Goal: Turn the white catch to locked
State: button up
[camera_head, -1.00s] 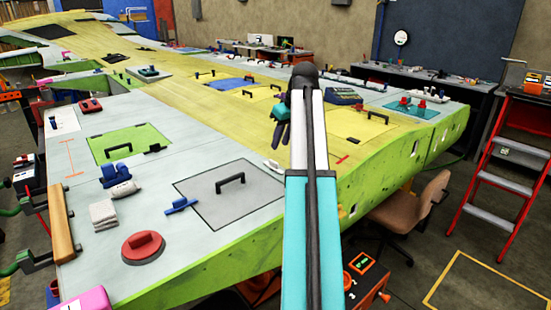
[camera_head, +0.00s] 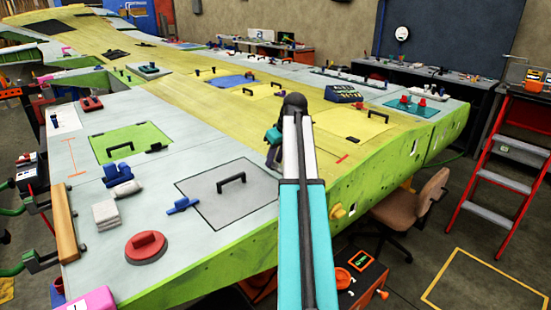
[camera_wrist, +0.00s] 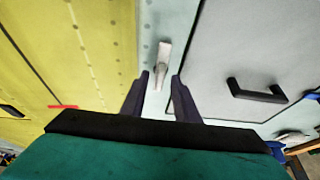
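The white catch (camera_wrist: 162,62) shows in the wrist view as a small pale lever on the light strip between the yellow skin and a grey panel (camera_wrist: 222,45). It lies lengthwise in the picture, in line with the gap between my fingers. My gripper (camera_wrist: 160,75) is open and empty, with one dark finger on each side of the catch's near end. I cannot tell the height left above it. In the head view my gripper (camera_head: 273,160) is low over the wing beside the grey panel and hides the catch.
The grey panel has a black handle (camera_head: 231,180), and a blue catch (camera_head: 182,204) sits at its left edge.

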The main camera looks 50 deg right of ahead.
grip_shut()
jog(key=shift+m, duration=0.5)
jog(key=shift+w+a+m+h, duration=0.15)
jog(key=shift+m+h, duration=0.55)
jog(key=shift+m, duration=0.4)
jog(key=m+g+h+p, duration=0.1)
jog(key=m, duration=0.3)
jog(key=shift+a, duration=0.15)
jog(key=m, duration=0.2)
jog(key=m+g+h, duration=0.1)
jog(key=m, duration=0.2)
jog(key=shift+w+m+g+h, duration=0.3)
jog(key=shift+g, duration=0.1)
jog(key=m+g, duration=0.1)
jog(key=m, duration=0.1)
jog(key=m+g, duration=0.1)
jog(key=m, duration=0.2)
jog(key=shift+w, duration=0.15)
